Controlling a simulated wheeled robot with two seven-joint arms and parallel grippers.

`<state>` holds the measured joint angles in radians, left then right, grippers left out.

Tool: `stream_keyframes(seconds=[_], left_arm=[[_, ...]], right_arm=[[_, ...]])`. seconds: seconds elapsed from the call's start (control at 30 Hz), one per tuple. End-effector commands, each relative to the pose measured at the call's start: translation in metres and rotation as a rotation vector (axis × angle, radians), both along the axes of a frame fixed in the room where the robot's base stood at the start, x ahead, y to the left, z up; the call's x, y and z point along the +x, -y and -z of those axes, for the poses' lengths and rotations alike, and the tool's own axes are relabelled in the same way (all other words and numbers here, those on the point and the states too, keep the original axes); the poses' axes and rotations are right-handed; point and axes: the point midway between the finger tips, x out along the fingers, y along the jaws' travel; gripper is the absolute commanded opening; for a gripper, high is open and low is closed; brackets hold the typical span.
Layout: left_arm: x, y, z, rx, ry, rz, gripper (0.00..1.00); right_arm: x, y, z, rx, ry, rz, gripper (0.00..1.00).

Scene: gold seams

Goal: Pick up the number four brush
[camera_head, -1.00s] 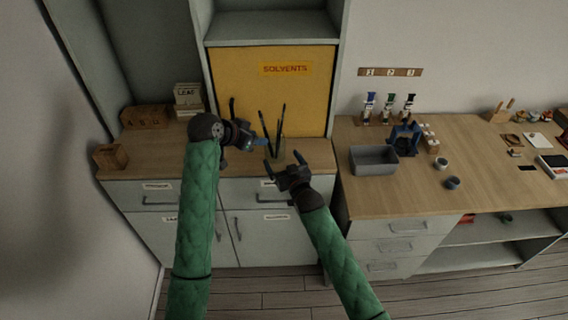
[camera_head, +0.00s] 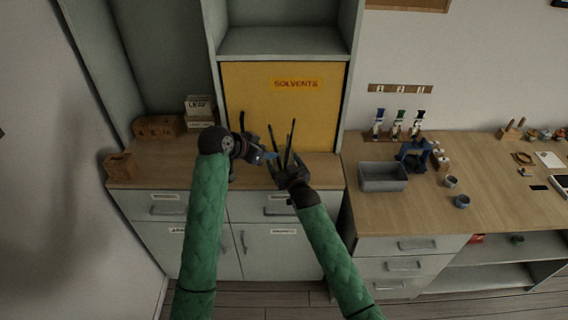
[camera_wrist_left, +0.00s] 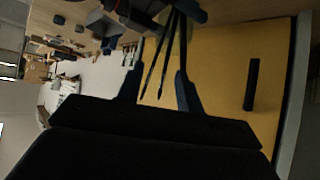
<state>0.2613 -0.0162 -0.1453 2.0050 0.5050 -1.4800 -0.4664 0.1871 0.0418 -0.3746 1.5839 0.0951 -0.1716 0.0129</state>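Several dark, thin brushes (camera_head: 290,136) stand upright in a bunch in front of the yellow cabinet door; no number can be read on them. The jar around their lower ends is hidden behind my right gripper. My left gripper (camera_head: 268,156) is open just left of the brushes. In the left wrist view the brushes (camera_wrist_left: 169,60) show between the spread fingers of my left gripper (camera_wrist_left: 158,88), apparently not gripped. My right gripper (camera_head: 284,164) is in front of the brushes' lower ends, its fingers apart; whether it touches the jar cannot be told.
The yellow solvents door (camera_head: 290,80) stands close behind the brushes. Wooden boxes (camera_head: 158,126) are at the left of the counter. On the right bench are a grey bin (camera_head: 383,178), a blue stand (camera_head: 413,156) and small cups (camera_head: 462,201). A dark handle (camera_head: 242,120) is on the door.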

Motion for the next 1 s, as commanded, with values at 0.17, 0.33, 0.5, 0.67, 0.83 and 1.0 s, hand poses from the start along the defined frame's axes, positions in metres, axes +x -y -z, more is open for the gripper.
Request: stream_keyframes(seconds=[0.17,0.33,0.5,0.67,0.83,1.0], left_arm=[[0.000,0.000,0.000,0.000,0.000,0.000,0.36],[0.000,0.000,0.000,0.000,0.000,0.000,0.36],[-0.001,0.000,0.002,0.000,-0.003,0.000,0.32],[-0.011,-0.012,0.027,0.026,-0.033,-0.004,0.32],[-0.032,-0.024,0.067,0.098,-0.074,0.020,0.32],[-0.051,-0.029,0.097,0.151,-0.084,0.049,0.32]], right_arm=[[0.000,0.000,0.000,0.000,0.000,0.000,0.46],[0.000,0.000,0.000,0.000,0.000,0.000,0.36],[0.000,0.000,0.000,0.000,0.000,0.000,0.36],[0.000,0.000,0.000,0.000,0.000,0.000,0.36],[0.000,0.000,0.000,0.000,-0.001,0.000,0.36],[0.000,0.000,0.000,0.000,-0.001,0.000,0.36]])
